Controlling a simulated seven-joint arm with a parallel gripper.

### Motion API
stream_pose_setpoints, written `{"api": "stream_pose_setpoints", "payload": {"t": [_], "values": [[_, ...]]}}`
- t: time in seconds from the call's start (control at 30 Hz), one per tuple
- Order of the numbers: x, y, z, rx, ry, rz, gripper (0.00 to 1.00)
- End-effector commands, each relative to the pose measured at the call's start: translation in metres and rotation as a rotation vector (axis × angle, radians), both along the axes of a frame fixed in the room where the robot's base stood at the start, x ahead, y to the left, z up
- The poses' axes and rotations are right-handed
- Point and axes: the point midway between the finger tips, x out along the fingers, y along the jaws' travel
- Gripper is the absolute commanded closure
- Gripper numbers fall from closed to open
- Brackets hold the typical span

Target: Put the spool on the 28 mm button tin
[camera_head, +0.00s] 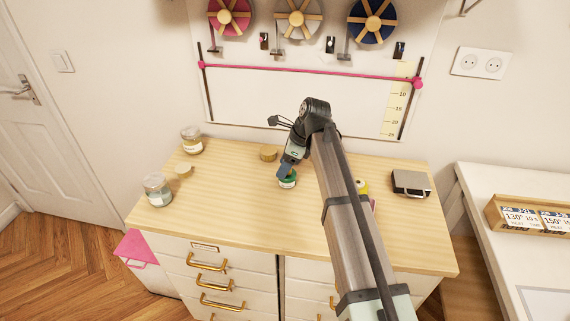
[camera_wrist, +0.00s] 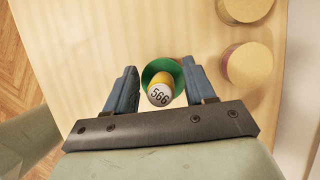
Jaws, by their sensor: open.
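A small spool with yellow sides and a white end marked 566 (camera_wrist: 159,94) stands between my fingers in the wrist view. Directly beneath it shows a round green tin (camera_wrist: 155,68), and it appears to rest on this. The green tin (camera_head: 288,182) also shows in the head view, on the wooden top, with a pale label too small to read. My gripper (camera_head: 286,172) is just above the tin, fingers pointing down. In the wrist view my gripper (camera_wrist: 160,90) is open, a blue finger on each side of the spool, with gaps visible. No 28 mm marking is legible.
A round tan-lidded container (camera_head: 269,152) stands behind the green tin. Another tan lid (camera_head: 184,170) and two glass jars (camera_head: 157,190) (camera_head: 191,140) are at the left. A yellow item (camera_head: 362,187) is partly behind my arm, near a grey box (camera_head: 411,183). The front middle is clear.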

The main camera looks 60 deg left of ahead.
Motion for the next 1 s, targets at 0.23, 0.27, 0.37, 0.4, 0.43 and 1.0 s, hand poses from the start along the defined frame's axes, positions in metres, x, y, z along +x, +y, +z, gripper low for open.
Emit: {"api": "stream_pose_setpoints", "payload": {"t": [0.23,0.27,0.37,0.4,0.43,1.0], "values": [[0.001,0.0,0.005,0.0,0.0,0.0,0.45],[0.001,-0.001,0.007,0.0,0.0,0.0,0.45],[0.005,-0.004,0.018,0.002,-0.001,-0.001,0.45],[0.007,-0.006,0.024,0.002,-0.001,-0.001,0.45],[0.008,-0.007,0.029,0.002,-0.001,-0.001,0.45],[0.031,-0.031,0.109,0.001,0.0,0.0,0.45]]}}
